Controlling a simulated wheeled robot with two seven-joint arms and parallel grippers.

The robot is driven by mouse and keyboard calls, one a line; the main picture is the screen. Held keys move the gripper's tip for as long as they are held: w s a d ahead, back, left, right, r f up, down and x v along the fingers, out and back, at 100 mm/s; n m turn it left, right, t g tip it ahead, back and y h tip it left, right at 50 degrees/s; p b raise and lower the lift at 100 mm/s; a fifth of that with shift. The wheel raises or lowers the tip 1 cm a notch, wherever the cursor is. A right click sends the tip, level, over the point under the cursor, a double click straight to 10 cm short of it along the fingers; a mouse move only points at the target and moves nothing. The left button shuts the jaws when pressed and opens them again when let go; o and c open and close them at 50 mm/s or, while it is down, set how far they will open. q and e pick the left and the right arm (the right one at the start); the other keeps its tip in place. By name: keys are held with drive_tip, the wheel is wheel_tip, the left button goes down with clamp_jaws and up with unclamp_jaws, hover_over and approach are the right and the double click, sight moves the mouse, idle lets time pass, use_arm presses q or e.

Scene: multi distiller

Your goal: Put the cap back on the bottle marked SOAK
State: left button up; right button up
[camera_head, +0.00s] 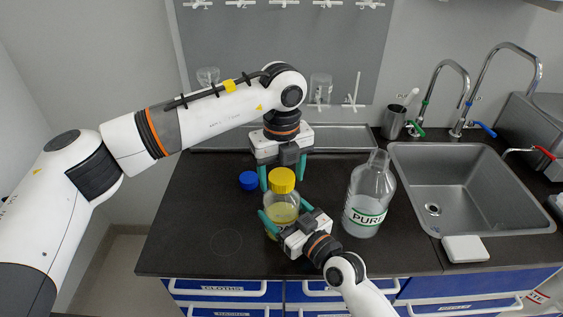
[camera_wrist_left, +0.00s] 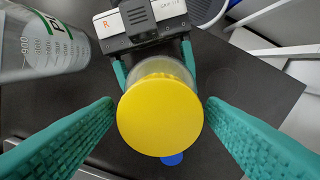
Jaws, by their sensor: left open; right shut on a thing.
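A clear bottle (camera_head: 281,213) with yellowish contents stands on the dark counter, with a yellow cap (camera_head: 282,180) on its top. My right gripper (camera_head: 284,211) is shut on the bottle's body and hides most of its label, so I cannot read the marking. My left gripper (camera_head: 283,174) is open above the bottle, pointing down. In the left wrist view the yellow cap (camera_wrist_left: 160,115) is between the spread teal fingers, with slight gaps on both sides. A blue cap (camera_head: 249,180) lies on the counter to the left, partly hidden in the left wrist view (camera_wrist_left: 172,159).
A large clear bottle marked PURE (camera_head: 369,198) stands close to the right of my right gripper. Further right is a sink (camera_head: 433,208) with taps. A grey tray (camera_head: 345,138) runs along the back. The counter's front left is clear.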

use_arm(q)
drive_tip(key=c, duration=1)
drive_tip(key=m, duration=0.4)
drive_tip(key=shift+m, duration=0.3)
drive_tip(key=m, duration=0.4)
drive_tip(key=shift+m, duration=0.4)
drive_tip(key=m, duration=1.1)
drive_tip(key=shift+m, duration=0.4)
drive_tip(key=m, duration=0.3)
drive_tip(key=shift+f, duration=0.1)
drive_tip(key=o, duration=1.1)
drive_tip(key=shift+o, duration=0.2)
